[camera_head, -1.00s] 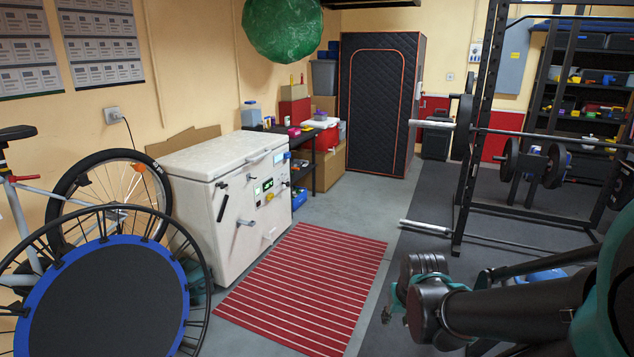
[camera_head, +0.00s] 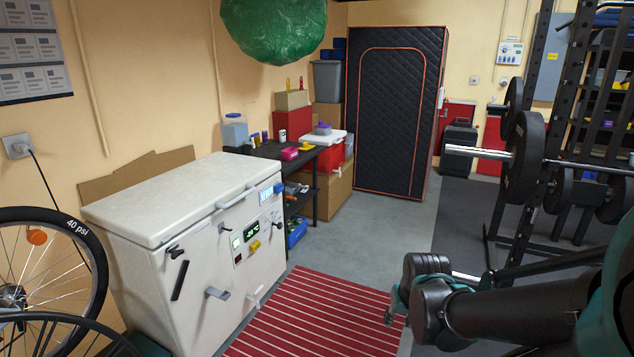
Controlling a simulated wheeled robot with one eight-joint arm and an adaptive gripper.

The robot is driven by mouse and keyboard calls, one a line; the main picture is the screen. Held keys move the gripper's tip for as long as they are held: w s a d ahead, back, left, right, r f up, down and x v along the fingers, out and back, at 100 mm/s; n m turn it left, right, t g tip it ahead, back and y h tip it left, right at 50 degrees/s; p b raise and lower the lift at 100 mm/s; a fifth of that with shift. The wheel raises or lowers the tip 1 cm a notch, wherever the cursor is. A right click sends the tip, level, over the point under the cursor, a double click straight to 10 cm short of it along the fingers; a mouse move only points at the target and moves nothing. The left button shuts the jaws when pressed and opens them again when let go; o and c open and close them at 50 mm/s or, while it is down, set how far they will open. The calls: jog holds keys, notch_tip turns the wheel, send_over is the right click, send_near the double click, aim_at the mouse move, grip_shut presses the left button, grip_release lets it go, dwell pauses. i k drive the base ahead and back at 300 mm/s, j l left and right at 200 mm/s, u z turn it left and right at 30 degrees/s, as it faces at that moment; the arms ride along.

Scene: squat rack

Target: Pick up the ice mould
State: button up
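I cannot pick out the ice mould for certain. A small pink item (camera_head: 290,154) lies on top of the black shelf table (camera_head: 266,152) beyond the chest freezer, too small to identify. A small purple item (camera_head: 322,129) sits on the white lid of the red cooler, also unclear. My arm reaches in from the lower right with a bent dark joint over the floor. The small items are well beyond the arm, at the back.
The white chest freezer (camera_head: 190,250), lid shut, stands at left, with a bicycle wheel (camera_head: 40,275) before it. A striped red rug (camera_head: 300,318) lies beside it. Grey floor (camera_head: 385,225) is clear up to the black quilted cabinet (camera_head: 395,115). The squat rack (camera_head: 540,130) stands right.

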aim_at(290, 154)
jog(key=i, duration=2.05)
jog(key=i+u, duration=0.15)
jog(key=i, duration=0.3)
jog(key=i+l+u, duration=0.15)
jog(key=i, duration=0.3)
jog(key=i+l+u, duration=0.2)
jog(key=i, duration=0.2)
jog(key=i+l+u, duration=0.15)
jog(key=i, duration=0.3)
jog(key=i+l+u, duration=0.45)
jog(key=i+j, duration=0.05)
